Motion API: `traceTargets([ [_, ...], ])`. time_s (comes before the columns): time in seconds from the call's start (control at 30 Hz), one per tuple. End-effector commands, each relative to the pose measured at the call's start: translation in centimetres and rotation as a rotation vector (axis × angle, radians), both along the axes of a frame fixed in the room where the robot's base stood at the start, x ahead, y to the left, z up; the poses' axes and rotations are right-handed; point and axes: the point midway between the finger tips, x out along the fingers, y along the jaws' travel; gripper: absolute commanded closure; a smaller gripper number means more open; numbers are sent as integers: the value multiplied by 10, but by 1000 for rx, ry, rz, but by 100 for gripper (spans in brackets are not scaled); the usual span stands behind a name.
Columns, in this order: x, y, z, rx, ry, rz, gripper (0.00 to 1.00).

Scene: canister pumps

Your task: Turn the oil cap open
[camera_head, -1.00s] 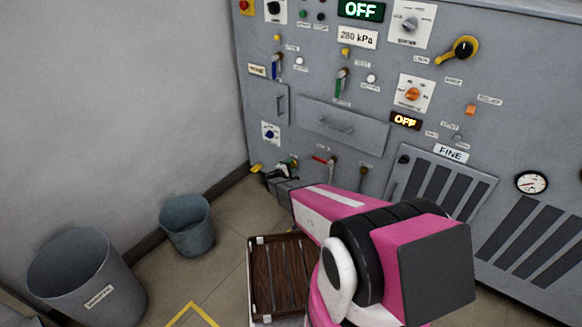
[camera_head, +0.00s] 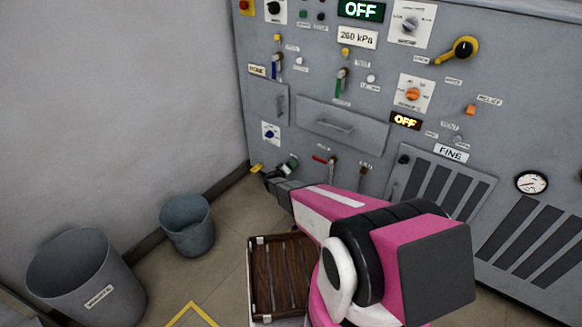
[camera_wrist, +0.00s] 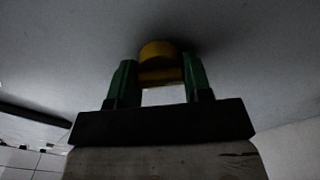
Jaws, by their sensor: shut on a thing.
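The oil cap, a round yellow knob (camera_wrist: 157,50), shows in the wrist view against the grey panel face. My gripper (camera_wrist: 158,76) has its two green fingers on either side of the cap and is shut on it. In the head view my gripper (camera_head: 283,169) is at the lower left of the panel, beside a small yellow piece (camera_head: 256,168). I cannot tell whether that piece is part of the cap. In the head view the cap itself is not clearly seen between the fingers, and my pink arm hides the floor in front of the panel.
The grey panel (camera_head: 225,30) bears knobs, levers and a lit OFF display (camera_head: 361,10). A red-handled lever (camera_head: 329,162) is close to the right of my gripper. A slatted wooden crate (camera_head: 252,285) and two grey bins (camera_head: 187,238) (camera_head: 85,285) stand on the floor at left.

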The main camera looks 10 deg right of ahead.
Motion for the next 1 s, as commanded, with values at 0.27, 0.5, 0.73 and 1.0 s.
traceTargets([
  [0.27, -2, 1, -1, 189, -185, 0, 78],
  [0.5, -2, 1, -1, 349, -345, 0, 78],
  [0.73, -2, 1, -1, 489, -484, -1, 78],
  [1.0, -2, 1, -2, 608, -603, -1, 78],
])
